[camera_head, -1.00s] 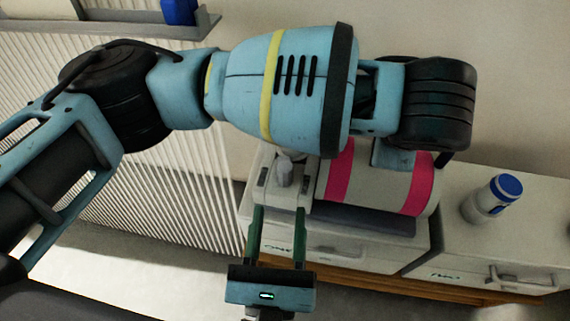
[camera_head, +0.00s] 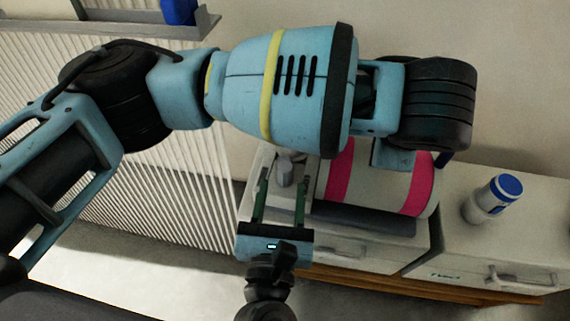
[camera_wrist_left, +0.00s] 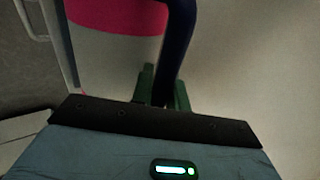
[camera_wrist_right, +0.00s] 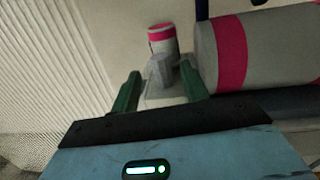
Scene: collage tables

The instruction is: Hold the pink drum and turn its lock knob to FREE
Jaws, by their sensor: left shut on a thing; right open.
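The drum (camera_head: 392,190), a pale cylinder with pink bands, lies on its side on a white cabinet; my left arm covers part of it. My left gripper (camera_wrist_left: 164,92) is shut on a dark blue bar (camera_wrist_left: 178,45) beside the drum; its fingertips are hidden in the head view. The grey lock knob (camera_head: 285,170) stands left of the drum and also shows in the right wrist view (camera_wrist_right: 160,72). My right gripper (camera_head: 282,180) is open, its green fingers on either side of the knob in the picture. Contact cannot be told. No FREE mark is readable.
A small pink-banded cylinder (camera_wrist_right: 162,40) shows behind the knob. Drawers with handles (camera_head: 505,278) face front. A ribbed white panel (camera_head: 205,190) is at left.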

